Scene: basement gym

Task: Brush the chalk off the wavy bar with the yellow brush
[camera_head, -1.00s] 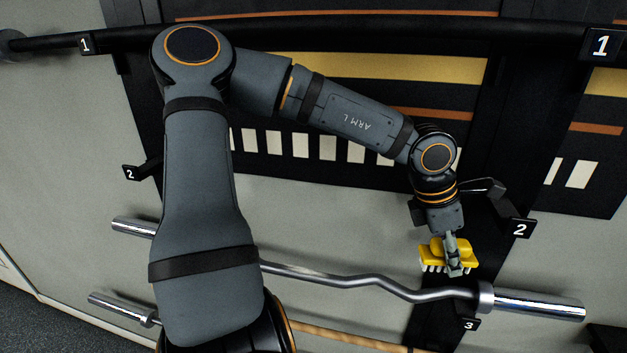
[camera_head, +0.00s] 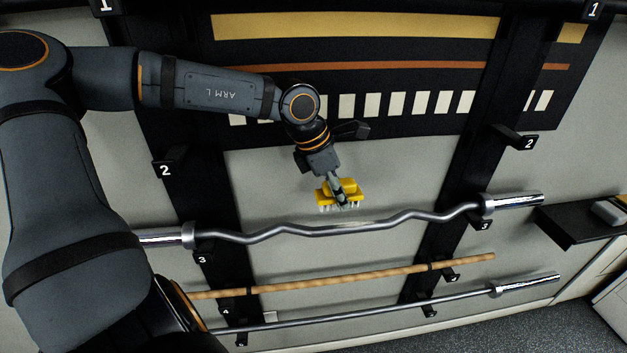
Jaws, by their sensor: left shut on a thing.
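The wavy bar (camera_head: 270,236) is a silver curl bar lying across the rack hooks marked 3, with smooth sleeves at both ends. A pale, whitish patch (camera_head: 345,224) shows on its middle stretch. My left gripper (camera_head: 340,191) is shut on the yellow brush (camera_head: 325,194), whose pale bristles point down. The brush is just above the middle of the bar in the picture; I cannot tell whether the bristles touch it. My left arm covers part of the bar's left end. My right gripper is not in view.
Below the wavy bar, a wooden pole (camera_head: 370,273) and a thin straight silver bar (camera_head: 390,306) rest on lower hooks. Black rack uprights (camera_head: 455,200) stand at both sides. A dark shelf (camera_head: 570,222) with a grey item (camera_head: 609,212) is at right.

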